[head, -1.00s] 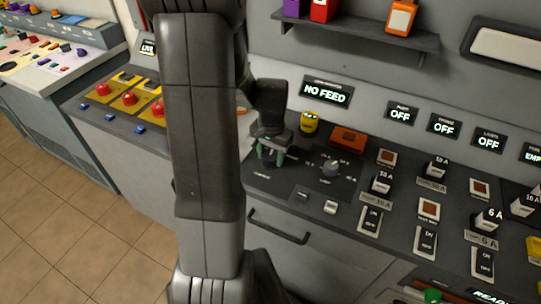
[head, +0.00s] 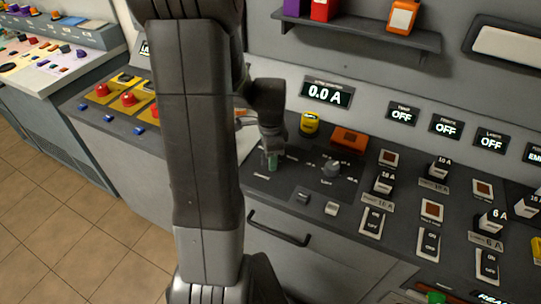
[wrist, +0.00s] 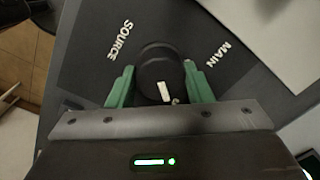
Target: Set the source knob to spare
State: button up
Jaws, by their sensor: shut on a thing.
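The source knob (wrist: 160,66) is round and black with a white pointer mark, seen in the wrist view between my green fingertips. The mark is at the knob's lower side, toward my gripper's body. The word SOURCE is printed to the left of the knob and MAIN to the right; I cannot read a spare label. My gripper (wrist: 160,84) is shut on the knob, one finger on each side. In the head view my gripper (head: 272,161) points down at the panel left of another knob, and it hides the source knob there.
A lit display (head: 328,92) above the panel reads 0.0 A. A grey knob (head: 331,169) stands just right of my gripper, with a yellow button (head: 309,123) and an orange block (head: 349,139) behind. Switches and fuse blocks fill the right side. A drawer handle (head: 279,228) is below.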

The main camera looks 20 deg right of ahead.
jog(key=shift+m, duration=0.7)
jog(key=o, duration=1)
notch_tip(320, 180, up, 14)
jog(key=shift+s, duration=0.2)
jog(key=shift+f, duration=0.2)
jog(key=f, duration=1.3)
jog(key=shift+w+f, duration=0.2)
jog(key=shift+f, duration=0.15)
jog(key=shift+r, duration=0.15)
